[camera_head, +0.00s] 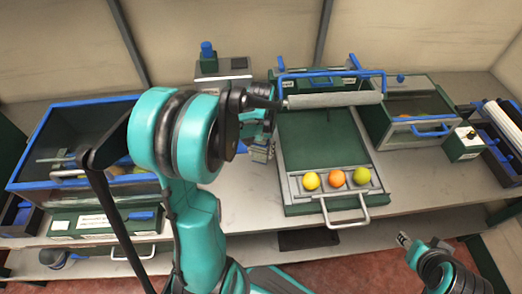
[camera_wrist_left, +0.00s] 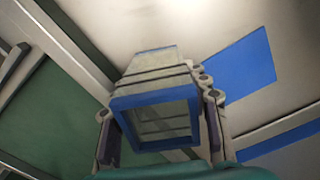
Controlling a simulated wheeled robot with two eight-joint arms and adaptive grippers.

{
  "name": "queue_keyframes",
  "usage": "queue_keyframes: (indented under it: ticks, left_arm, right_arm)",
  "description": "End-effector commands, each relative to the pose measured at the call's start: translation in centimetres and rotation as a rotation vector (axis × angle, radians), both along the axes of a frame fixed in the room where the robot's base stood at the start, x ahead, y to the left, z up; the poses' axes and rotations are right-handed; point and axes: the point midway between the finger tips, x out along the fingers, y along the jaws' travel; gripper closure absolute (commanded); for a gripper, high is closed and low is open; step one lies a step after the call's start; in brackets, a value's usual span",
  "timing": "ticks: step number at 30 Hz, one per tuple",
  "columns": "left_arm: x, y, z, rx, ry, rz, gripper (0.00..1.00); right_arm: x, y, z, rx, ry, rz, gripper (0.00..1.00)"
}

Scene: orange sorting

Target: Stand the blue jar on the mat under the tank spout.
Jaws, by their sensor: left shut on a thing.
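My left gripper (camera_head: 262,142) is over the bench, left of the green tray, mostly behind my own arm. In the left wrist view its fingers (camera_wrist_left: 160,122) are shut on a squarish, see-through jar with a blue rim (camera_wrist_left: 152,99), which I take as the blue jar. The rim faces the camera. In the head view the jar is largely hidden. A flat blue patch (camera_wrist_left: 240,68) lies on a pale surface beside the jar in the left wrist view; I cannot tell if it is the mat. I cannot pick out the tank spout. My right gripper (camera_head: 404,240) is at the lower right, its jaws unclear.
A green tray (camera_head: 282,160) with a handle holds a yellow, an orange and a green-yellow fruit (camera_head: 361,176). A blue-rimmed glass bin (camera_head: 30,186) stands left, another glass bin (camera_head: 448,122) right. A blue-topped device (camera_head: 208,52) stands behind. Bare bench shows left of the tray.

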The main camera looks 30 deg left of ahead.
Motion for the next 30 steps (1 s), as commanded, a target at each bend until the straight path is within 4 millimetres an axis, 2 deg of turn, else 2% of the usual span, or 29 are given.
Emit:
queue_keyframes:
  ticks: [5, 6, 7, 16, 19, 23, 30]
  left_arm:
    - [0.0, 0.0, -0.3, 0.000, 0.000, 0.000, 0.90]
    - [0.0, 0.0, -0.3, 0.000, 0.000, 0.000, 0.49]
    - [0.0, 0.0, -0.3, 0.000, 0.000, 0.000, 0.46]
    - [0.0, 0.0, -0.1, 0.000, 0.000, 0.000, 0.46]
    - [0.0, 0.0, 0.7, 0.000, 0.000, 0.000, 0.46]
    - [0.0, 0.0, 3.1, 0.000, 0.000, 0.000, 0.46]
    - [0.0, 0.0, 8.5, 0.000, 0.000, 0.000, 0.46]
  right_arm:
    - [0.0, 0.0, -0.3, 0.000, 0.000, 0.000, 0.60]
    - [0.0, 0.0, -0.3, 0.000, 0.000, 0.000, 0.60]
    - [0.0, 0.0, -0.2, 0.000, 0.000, 0.000, 0.60]
    - [0.0, 0.0, -0.1, 0.000, 0.000, 0.000, 0.60]
    - [0.0, 0.0, 0.4, 0.000, 0.000, 0.000, 0.60]
    - [0.0, 0.0, 1.5, 0.000, 0.000, 0.000, 0.60]
    - [0.0, 0.0, 3.6, 0.000, 0.000, 0.000, 0.60]
